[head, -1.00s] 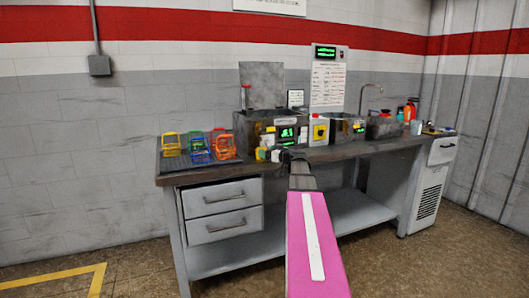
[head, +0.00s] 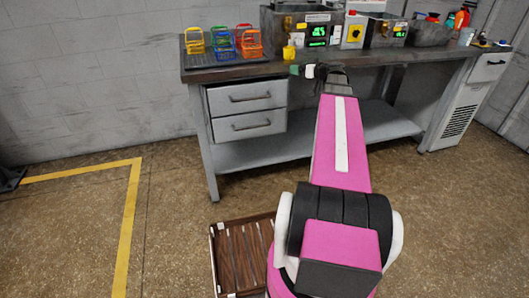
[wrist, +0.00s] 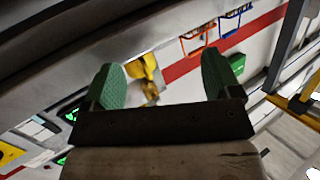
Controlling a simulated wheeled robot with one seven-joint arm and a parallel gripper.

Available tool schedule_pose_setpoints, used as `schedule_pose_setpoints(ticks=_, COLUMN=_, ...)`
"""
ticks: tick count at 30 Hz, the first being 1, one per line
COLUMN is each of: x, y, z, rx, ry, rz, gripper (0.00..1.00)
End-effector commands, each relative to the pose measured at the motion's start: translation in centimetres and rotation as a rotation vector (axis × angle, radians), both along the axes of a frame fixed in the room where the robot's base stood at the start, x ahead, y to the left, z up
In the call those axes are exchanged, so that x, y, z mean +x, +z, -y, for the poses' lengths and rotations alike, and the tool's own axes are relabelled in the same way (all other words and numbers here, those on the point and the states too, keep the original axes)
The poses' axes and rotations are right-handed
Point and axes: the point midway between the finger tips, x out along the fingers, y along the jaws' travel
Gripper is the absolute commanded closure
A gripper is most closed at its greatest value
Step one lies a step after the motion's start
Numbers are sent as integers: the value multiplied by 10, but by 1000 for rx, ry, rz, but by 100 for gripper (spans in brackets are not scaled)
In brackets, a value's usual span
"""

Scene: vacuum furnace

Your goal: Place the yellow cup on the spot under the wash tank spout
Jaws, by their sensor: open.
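The yellow cup (head: 289,52) stands on the bench near its front edge, in front of the left tank (head: 275,24) with green displays. In the wrist view a yellow object (wrist: 148,72), apparently the cup, shows beyond and between the fingers. My gripper (head: 302,71) is at the bench's front edge, just right of and below the cup in the head view. In the wrist view its green-padded fingers (wrist: 161,82) are wide apart with nothing held between them. The spout and the spot under it are too small to make out clearly.
Several coloured wire baskets (head: 222,41) stand on a dark mat at the bench's left. A box with a yellow panel (head: 354,31) and a second tank (head: 386,32) stand to the right. Drawers (head: 247,110) are below. A slatted wooden crate (head: 240,255) is on the floor.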

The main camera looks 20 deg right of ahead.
Motion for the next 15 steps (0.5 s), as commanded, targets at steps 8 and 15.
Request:
schedule_pose_setpoints(ticks=8, x=-52, y=-136, z=-135, rx=-30, ry=90, rz=-546, gripper=16)
schedule_pose_setpoints(ticks=15, x=-138, y=-240, z=-214, rx=-184, ry=-20, rz=-1031, gripper=16)
